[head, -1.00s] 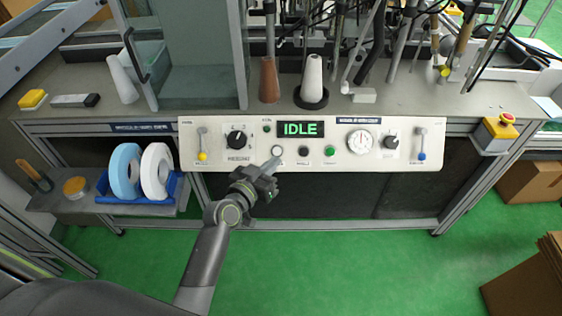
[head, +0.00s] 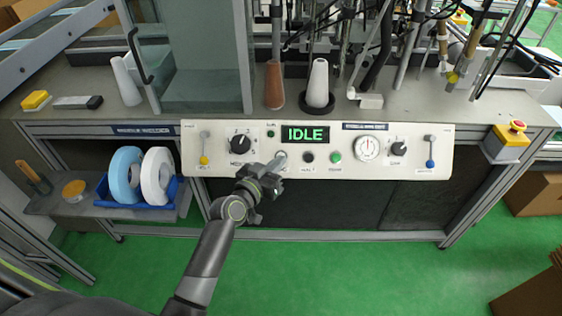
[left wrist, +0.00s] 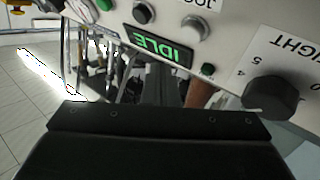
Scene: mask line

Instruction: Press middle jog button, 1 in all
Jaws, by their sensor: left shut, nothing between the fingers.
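The control panel (head: 350,172) runs along the front of the bench. Its row holds a pale button (head: 282,155), a dark button (head: 308,157) and a green button (head: 335,158). In the left wrist view, upside down, the pale button (left wrist: 194,28) has a partly cut-off label that looks like JOG. My left gripper (head: 279,161) is shut and empty. Its tips are at the pale button in the head view and partly cover it; whether they touch cannot be told. My right gripper is not in view.
The display (head: 305,134) reads IDLE in green. A selector knob (head: 240,144) is left of it, a dial (head: 367,148) right. An emergency stop (head: 516,126) sits at the bench's right end. White cones and rods stand on the bench.

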